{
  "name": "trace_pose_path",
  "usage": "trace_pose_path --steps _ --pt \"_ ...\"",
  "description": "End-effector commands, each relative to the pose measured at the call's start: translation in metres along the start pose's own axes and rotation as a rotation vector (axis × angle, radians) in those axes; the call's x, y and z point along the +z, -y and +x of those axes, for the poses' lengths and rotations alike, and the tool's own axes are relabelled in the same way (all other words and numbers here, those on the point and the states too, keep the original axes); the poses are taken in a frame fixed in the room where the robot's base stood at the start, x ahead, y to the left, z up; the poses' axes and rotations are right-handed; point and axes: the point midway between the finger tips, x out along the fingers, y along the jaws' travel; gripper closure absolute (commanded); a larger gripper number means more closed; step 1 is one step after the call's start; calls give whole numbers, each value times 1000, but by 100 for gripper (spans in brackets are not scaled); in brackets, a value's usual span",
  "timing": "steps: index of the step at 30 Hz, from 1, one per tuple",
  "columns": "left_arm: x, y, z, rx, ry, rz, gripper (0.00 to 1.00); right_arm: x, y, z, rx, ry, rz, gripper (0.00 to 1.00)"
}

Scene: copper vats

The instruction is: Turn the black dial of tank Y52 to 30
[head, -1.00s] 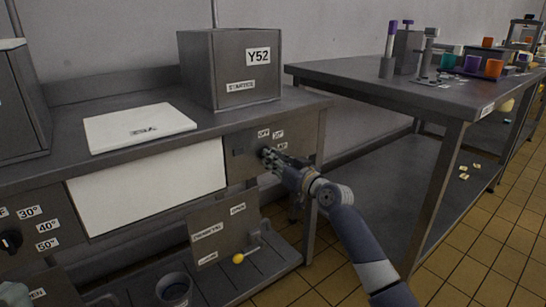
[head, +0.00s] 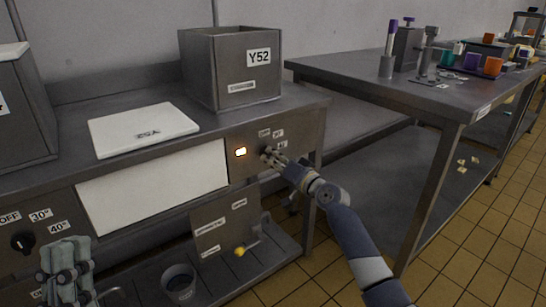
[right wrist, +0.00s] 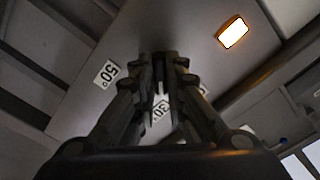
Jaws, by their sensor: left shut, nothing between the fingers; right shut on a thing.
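Tank Y52 (head: 233,70) is an open grey metal box on the counter, with its label on the front. The panel (head: 290,147) below it carries small labels, OFF and others. My right gripper (head: 268,155) is at this panel, shut on the black dial (head: 265,151), which is mostly hidden by the fingers. In the right wrist view the fingers (right wrist: 165,65) close together between the 50° label (right wrist: 107,73) and the 30° label (right wrist: 162,111). The dial's pointer cannot be made out. My left gripper (head: 68,276) is shut and empty at the lower left.
An orange-white lamp (head: 240,152) is lit left of the dial. Another black dial (head: 22,242) is at the far left. A white lid (head: 143,129) lies on the counter. A yellow-knobbed valve (head: 240,251) and a bucket (head: 178,284) are below. A side table (head: 380,75) stands right.

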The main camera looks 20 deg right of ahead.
Motion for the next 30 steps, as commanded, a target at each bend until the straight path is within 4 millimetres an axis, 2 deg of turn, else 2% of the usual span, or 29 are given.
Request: trace_pose_path --steps 14,15,17,30 --pt "5 0 0 0 24 2 100 1 -1 0 2 1 16 100" --pt "5 0 0 0 24 2 100 1 -1 0 2 1 15 82" --pt "5 0 0 0 23 1 100 1 -1 0 2 1 15 68" --pt "5 0 0 0 22 2 100 0 -1 -5 1 0 14 68"
